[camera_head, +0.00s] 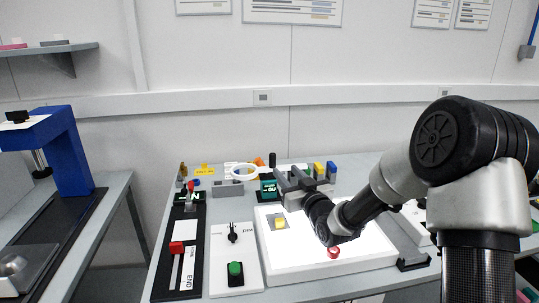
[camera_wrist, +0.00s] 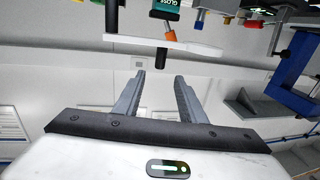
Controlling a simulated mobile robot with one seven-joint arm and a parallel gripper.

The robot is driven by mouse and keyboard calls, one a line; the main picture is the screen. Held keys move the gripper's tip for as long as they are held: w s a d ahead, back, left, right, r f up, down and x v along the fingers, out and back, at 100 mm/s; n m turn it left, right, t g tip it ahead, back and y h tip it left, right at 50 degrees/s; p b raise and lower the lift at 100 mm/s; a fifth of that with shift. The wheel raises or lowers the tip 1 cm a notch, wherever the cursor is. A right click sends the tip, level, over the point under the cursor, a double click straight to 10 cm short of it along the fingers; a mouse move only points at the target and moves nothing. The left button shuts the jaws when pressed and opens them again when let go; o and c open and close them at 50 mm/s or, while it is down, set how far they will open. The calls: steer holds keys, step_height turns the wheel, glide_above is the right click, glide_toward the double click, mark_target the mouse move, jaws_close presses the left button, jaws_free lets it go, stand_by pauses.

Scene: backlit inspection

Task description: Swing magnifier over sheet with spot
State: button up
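The magnifier's white ring (camera_head: 243,171) is at the back of the table, left of my gripper, with an orange piece (camera_head: 259,161) and an upright black handle (camera_head: 272,160) beside it. In the wrist view the magnifier is edge-on as a white bar (camera_wrist: 190,46), and its black handle (camera_wrist: 161,59) lines up between my fingertips, seemingly beyond them. My gripper (camera_head: 294,178) is open, nothing visible between the fingers (camera_wrist: 159,76). The bright white light panel (camera_head: 300,270) is under my arm. I cannot make out a sheet or spot on it.
To the left are a control plate with a green button (camera_head: 235,269) and a black rail with a red slider (camera_head: 177,247). A teal box (camera_head: 268,187) and several small blocks stand at the back.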

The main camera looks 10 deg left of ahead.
steer(key=x, duration=1.6)
jaws_close()
